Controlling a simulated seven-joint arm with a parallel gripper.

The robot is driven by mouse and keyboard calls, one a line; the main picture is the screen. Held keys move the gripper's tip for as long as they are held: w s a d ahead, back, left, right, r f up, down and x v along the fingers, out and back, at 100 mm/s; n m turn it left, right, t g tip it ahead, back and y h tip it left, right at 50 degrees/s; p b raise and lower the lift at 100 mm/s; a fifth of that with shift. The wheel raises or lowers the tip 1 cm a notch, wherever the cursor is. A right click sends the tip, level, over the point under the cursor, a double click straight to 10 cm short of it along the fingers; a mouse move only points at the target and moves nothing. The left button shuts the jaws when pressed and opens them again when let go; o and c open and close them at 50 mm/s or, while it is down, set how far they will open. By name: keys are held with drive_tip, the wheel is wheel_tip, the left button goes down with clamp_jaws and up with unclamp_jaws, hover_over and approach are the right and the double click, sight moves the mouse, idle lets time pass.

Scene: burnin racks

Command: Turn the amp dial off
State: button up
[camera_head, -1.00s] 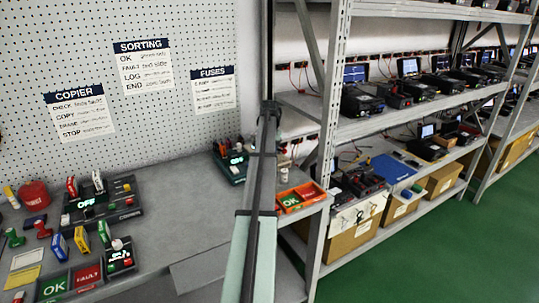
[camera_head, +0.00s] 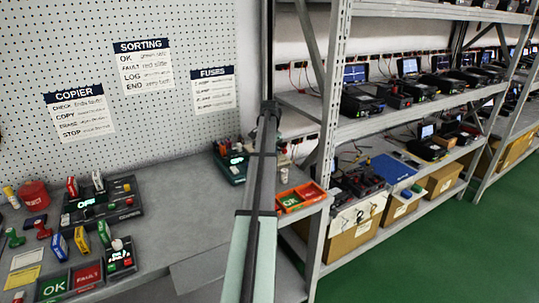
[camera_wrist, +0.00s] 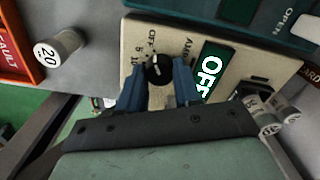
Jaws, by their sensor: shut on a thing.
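The amp dial (camera_wrist: 158,70) is a small black round knob on a cream panel (camera_wrist: 137,40) in the wrist view. Its white mark points up toward the printed OFF label, with 5 and 10 printed on the left. A green display (camera_wrist: 210,68) beside it reads OFF. My gripper (camera_wrist: 159,84) has its two blue fingers on either side of the knob and is shut on it. The lower part of the knob is partly hidden between the fingers. In the head view my arm hides the dial, and my fingertips cannot be made out.
In the wrist view, a teal device (camera_wrist: 185,8) lies above the panel, a red FAULT tray (camera_wrist: 18,45) at the left, a cylinder marked 20 (camera_wrist: 58,47) near it, and more cylinders (camera_wrist: 268,117) at the right. In the head view, the bench middle (camera_head: 185,205) is clear.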

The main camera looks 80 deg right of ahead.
drive_tip(key=o, duration=1)
drive_tip(key=shift+o, duration=0.2)
drive_tip(key=shift+r, duration=0.1)
wheel_tip(320, 180, up, 14)
idle(0.5)
